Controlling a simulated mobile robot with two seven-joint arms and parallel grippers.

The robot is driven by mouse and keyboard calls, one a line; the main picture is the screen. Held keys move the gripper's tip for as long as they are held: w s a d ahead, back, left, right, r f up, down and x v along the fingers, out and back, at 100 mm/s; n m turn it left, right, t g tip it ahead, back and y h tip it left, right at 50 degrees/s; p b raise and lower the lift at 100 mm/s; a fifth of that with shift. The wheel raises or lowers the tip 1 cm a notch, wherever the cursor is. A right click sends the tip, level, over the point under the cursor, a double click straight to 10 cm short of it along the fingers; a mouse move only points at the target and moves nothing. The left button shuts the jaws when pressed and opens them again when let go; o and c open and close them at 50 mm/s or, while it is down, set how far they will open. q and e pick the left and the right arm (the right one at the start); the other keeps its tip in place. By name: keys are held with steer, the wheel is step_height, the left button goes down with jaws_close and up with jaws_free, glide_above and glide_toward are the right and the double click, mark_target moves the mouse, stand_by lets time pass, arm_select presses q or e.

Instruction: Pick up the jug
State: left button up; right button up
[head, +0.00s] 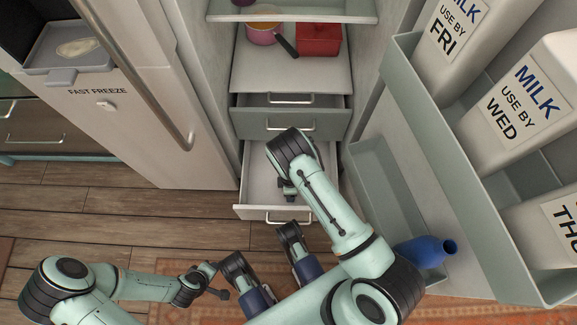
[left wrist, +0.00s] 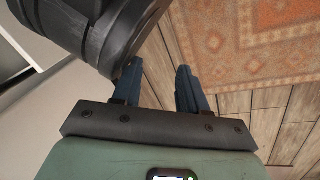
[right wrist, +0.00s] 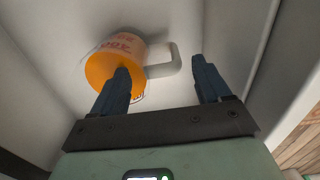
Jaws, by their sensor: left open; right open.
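The jug (right wrist: 116,62), a measuring jug with orange contents or colouring, red markings and a pale handle (right wrist: 165,62), lies inside a white drawer in the right wrist view. In the head view it is hidden behind my right arm. My right gripper (right wrist: 160,66) is open. Its left finger overlaps the jug's body in the picture and its handle shows between the two fingers; I cannot tell whether they touch it. My left gripper (left wrist: 159,67) is open and empty, over the floor and rug.
A pink pan (head: 263,36) and red box (head: 319,40) stand above. The open door at right holds milk cartons (head: 518,100) and a blue bottle (head: 425,251).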

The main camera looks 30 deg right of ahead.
steer(key=shift+s+a+f+b, duration=0.1)
steer(key=shift+f+b, duration=0.25)
steer(key=shift+f, duration=0.7)
steer(key=shift+w+a+f+b, duration=0.15)
steer(key=shift+f+b, duration=0.15)
steer(key=shift+f, duration=0.7)
steer(key=shift+s+a+f+b, duration=0.15)
steer(key=shift+f+b, duration=0.2)
steer(key=shift+f, duration=0.7)
arm_select(q)
steer(key=shift+g, duration=0.8)
steer(key=s+f, duration=0.3)
steer(key=s, duration=0.1)
steer(key=shift+s+a+f, duration=0.1)
steer(key=shift+a, duration=0.15)
arm_select(e)
jaws_close()
